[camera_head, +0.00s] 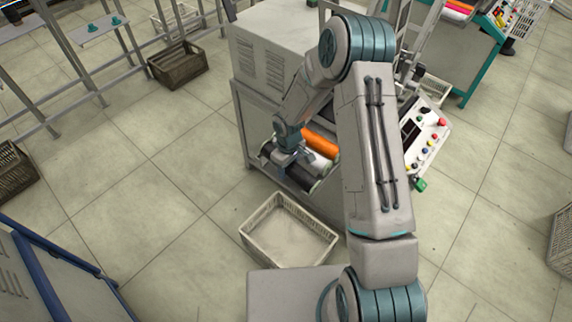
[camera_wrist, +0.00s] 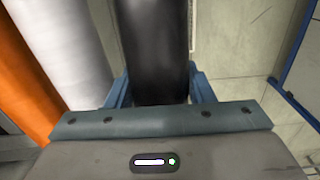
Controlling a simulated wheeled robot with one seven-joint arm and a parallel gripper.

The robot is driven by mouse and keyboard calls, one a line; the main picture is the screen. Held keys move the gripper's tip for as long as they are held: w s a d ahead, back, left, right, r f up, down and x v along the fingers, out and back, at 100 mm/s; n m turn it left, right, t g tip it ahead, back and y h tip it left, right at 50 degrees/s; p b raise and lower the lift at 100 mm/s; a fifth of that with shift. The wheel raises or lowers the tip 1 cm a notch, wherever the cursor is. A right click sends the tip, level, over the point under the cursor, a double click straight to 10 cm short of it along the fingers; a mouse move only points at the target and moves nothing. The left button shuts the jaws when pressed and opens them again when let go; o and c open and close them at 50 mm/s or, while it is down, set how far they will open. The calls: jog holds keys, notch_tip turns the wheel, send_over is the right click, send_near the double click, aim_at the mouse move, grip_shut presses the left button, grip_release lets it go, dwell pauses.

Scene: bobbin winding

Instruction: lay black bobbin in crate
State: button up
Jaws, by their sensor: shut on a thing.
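The black bobbin (camera_wrist: 153,45) runs up the middle of the wrist view, between the two blue fingers of my gripper (camera_wrist: 158,92). My gripper is shut on it. In the head view my gripper (camera_head: 291,160) is low at the front of the grey machine, beside the orange and white bobbins. A cream crate (camera_head: 290,228) stands on the floor below and in front of the machine. It looks empty.
An orange bobbin (camera_head: 320,143) and a white bobbin (camera_wrist: 75,45) lie close beside the held one. The grey machine (camera_head: 262,60) stands behind, with a button panel (camera_head: 425,137) at its right. Brown crates (camera_head: 178,66) stand farther left. Floor around the cream crate is clear.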

jog(key=shift+a+r, duration=0.15)
jog(key=shift+r, duration=0.1)
jog(key=shift+w+r+p, duration=0.1)
jog(key=shift+r+p, duration=0.25)
jog(key=shift+r, duration=0.05)
jog(key=shift+r+p, duration=2.95)
jog(key=shift+r, duration=2.1)
